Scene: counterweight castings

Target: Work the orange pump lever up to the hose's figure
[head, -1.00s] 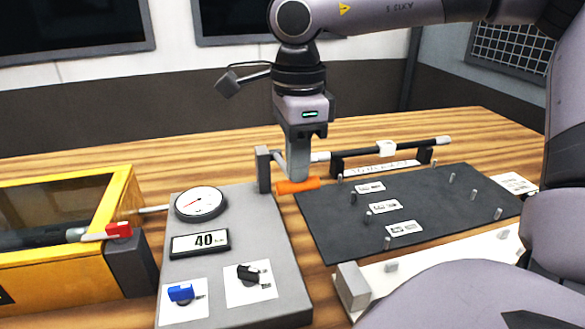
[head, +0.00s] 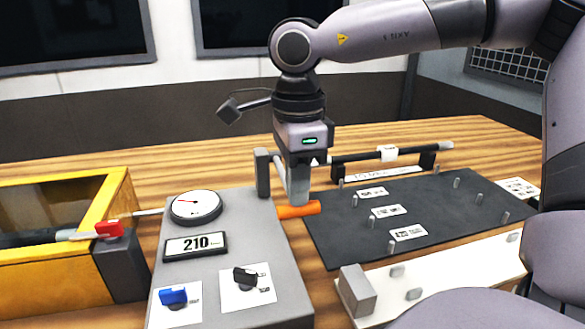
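The orange pump lever (head: 299,210) sticks out beside the grey upright at the far right of the grey pump panel (head: 235,300). My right gripper (head: 298,200) points down with its fingertips at the top of the lever; whether the fingers are shut around it or only press on it cannot be told. The digital display (head: 196,244) reads 210. Above it is a round white dial gauge (head: 196,207). My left gripper is not in view.
A blue knob (head: 173,296) and a black knob (head: 245,279) sit at the panel's front. A yellow-framed box (head: 60,276) with a red-handled valve (head: 108,229) stands left. A dark pegged board (head: 430,228) lies right, with a white strip and grey block (head: 357,290) before it.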

